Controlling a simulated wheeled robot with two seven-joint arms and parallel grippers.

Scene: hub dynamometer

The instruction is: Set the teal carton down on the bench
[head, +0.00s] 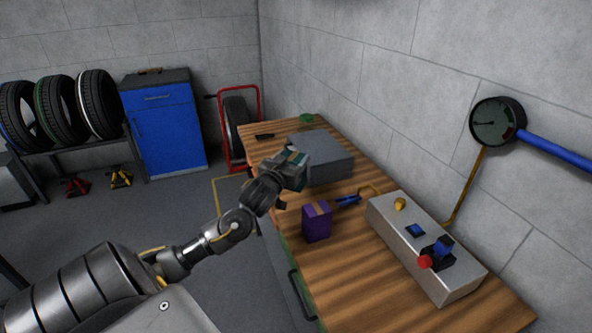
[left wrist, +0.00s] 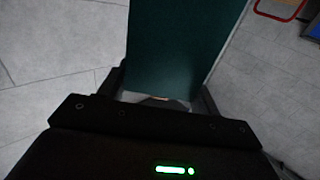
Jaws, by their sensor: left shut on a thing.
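The teal carton (head: 295,160) is held in my left gripper (head: 282,172), by the left edge of the wooden bench (head: 345,263) in the head view. The gripper hides part of the carton, and I cannot tell how far it is above the bench top. In the left wrist view the carton (left wrist: 178,45) fills the upper middle, between the two dark fingers of the gripper (left wrist: 165,90). My right gripper is not in view.
On the bench are a grey box (head: 328,160) just behind the carton, a purple carton (head: 316,222), a blue-handled tool (head: 348,201) and a metal control box (head: 425,245). A dark flat item (head: 265,136) and a green item (head: 306,118) lie at the far end.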

